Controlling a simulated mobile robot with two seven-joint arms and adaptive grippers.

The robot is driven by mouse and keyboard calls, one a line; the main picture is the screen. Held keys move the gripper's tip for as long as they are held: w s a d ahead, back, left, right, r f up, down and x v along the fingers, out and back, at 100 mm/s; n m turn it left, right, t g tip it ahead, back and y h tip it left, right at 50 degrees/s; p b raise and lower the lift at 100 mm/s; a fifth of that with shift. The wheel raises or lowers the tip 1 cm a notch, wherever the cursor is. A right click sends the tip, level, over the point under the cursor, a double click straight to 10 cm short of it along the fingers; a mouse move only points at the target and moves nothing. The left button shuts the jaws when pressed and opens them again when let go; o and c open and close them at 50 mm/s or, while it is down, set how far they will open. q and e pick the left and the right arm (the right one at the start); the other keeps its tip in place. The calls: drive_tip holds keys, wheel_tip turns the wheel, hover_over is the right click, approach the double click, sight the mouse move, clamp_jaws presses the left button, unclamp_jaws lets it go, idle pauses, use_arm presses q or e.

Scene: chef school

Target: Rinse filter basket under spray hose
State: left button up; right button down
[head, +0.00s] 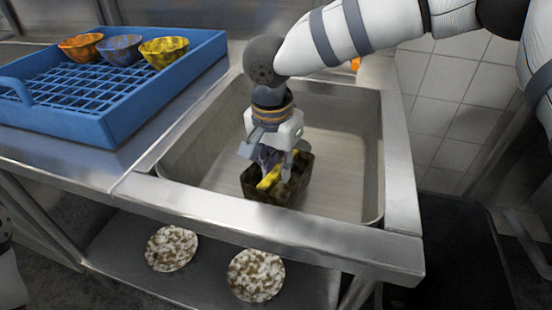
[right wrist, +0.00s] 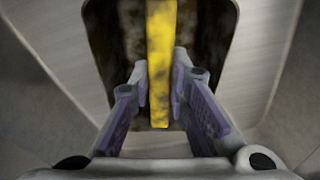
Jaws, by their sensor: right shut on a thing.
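The filter basket (head: 272,195) is a dark, grimy box with a yellow handle across its middle, inside the sink basin (head: 340,180) near its front wall. I cannot tell whether it touches the basin floor. My right gripper (head: 272,165) points down from above and is shut on the yellow handle. In the right wrist view, the fingers (right wrist: 165,95) are on both sides of the yellow handle (right wrist: 161,50), with the dark basket (right wrist: 130,30) beyond. The spray hose is not visible. My left gripper is not in view.
A blue dish rack (head: 120,115) with orange, blue and yellow bowls stands on the counter left of the sink. Two mottled plates (head: 172,249) lie on the shelf below. A small orange thing (head: 355,63) shows behind my right arm. The right side of the basin is clear.

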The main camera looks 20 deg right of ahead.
drive_tip(key=c, duration=1.4)
unclamp_jaws()
drive_tip(key=shift+c, duration=0.2)
drive_tip(key=shift+r, duration=0.1)
wheel_tip(320, 180, up, 12)
drive_tip(key=s+a, duration=0.1)
drive_tip(key=shift+s, duration=0.15)
